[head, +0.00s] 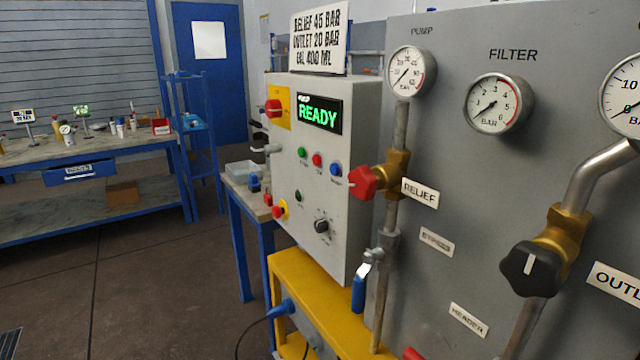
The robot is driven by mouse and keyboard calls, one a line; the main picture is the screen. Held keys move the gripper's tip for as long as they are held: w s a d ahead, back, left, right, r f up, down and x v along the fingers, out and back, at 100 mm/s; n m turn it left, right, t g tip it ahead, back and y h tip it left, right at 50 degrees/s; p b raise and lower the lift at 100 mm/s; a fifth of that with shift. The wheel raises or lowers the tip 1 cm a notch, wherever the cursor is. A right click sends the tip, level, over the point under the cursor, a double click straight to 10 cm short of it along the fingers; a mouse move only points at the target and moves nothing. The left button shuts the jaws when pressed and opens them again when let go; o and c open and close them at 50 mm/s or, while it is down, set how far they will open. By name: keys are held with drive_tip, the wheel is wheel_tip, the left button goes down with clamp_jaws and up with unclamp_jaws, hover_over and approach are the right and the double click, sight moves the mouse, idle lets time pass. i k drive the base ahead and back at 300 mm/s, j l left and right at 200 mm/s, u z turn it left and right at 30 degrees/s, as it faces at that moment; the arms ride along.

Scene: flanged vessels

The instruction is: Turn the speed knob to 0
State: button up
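The speed knob is most likely the small black rotary knob (321,226) low on the front of the grey control box (330,185). It has a light pointer mark and small scale marks around it, too small to read. A display (319,113) on the box reads READY in green. Green, red and blue buttons sit in a row below the display. My gripper is not in view.
Right of the box stands a grey panel (450,150) with gauges, a red relief knob (363,182), a black outlet knob (528,268) and a blue-handled valve (359,288). A yellow stand (290,270) is below the box. Open floor (150,290) lies left.

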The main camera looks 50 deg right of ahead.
sight(321, 225)
drive_tip(key=i+j+z, duration=0.1)
drive_tip(key=z, duration=0.25)
drive_tip(key=i+j+z, duration=0.1)
drive_tip(key=j+z, duration=0.25)
drive_tip(key=i+j+z, duration=0.1)
drive_tip(key=z, duration=0.3)
